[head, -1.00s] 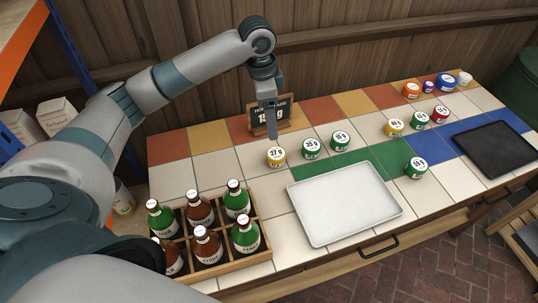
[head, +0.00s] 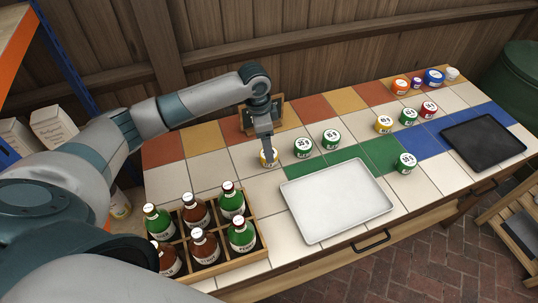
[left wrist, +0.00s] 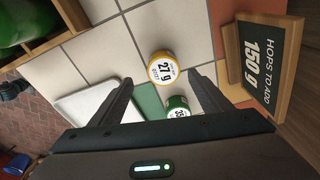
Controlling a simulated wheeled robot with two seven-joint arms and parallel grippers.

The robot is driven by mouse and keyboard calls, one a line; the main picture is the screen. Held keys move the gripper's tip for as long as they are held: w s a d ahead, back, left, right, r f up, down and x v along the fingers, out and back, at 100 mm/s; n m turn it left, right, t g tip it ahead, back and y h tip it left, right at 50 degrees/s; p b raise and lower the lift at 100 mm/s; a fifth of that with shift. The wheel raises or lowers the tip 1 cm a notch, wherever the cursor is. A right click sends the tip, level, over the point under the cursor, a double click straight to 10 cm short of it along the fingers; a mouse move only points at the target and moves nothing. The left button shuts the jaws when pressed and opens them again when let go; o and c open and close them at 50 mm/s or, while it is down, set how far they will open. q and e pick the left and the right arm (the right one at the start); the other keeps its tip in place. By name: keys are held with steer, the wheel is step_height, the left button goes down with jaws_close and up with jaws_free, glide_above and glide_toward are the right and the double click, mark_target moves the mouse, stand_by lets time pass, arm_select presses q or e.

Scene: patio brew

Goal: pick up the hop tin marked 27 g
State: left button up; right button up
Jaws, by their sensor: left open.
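The hop tin marked 27 g (left wrist: 163,69) is yellow with a white lid and stands upright on the tiles in the left wrist view. In the head view the same tin (head: 263,160) is partly hidden behind my left gripper (head: 269,160). In the left wrist view my left gripper (left wrist: 163,92) is open, its fingers spread wide, with the 27 g tin ahead of the fingertips and nothing held. A green tin (left wrist: 177,106) shows between the fingers, nearer the palm in the picture. My right gripper is not in view.
Two green tins (head: 303,148) (head: 331,140) stand just right of the 27 g tin. A white tray (head: 337,200) lies in front, and a wooden bottle crate (head: 258,251) stands at left. The sign (left wrist: 262,58) is close behind. More tins and a black tray (head: 484,142) are at right.

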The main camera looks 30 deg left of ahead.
mark_target(262, 159)
arm_select(q)
steer(key=shift+w+d+f, duration=0.1)
steer(key=shift+f, duration=0.8)
steer(key=shift+w+f+p, duration=0.15)
steer(key=shift+f+p, duration=0.4)
steer(key=f, duration=0.2)
steer(key=f+p, duration=0.1)
steer(key=shift+w, duration=0.25)
steer(key=shift+f, duration=0.5)
steer(key=c, duration=1.2)
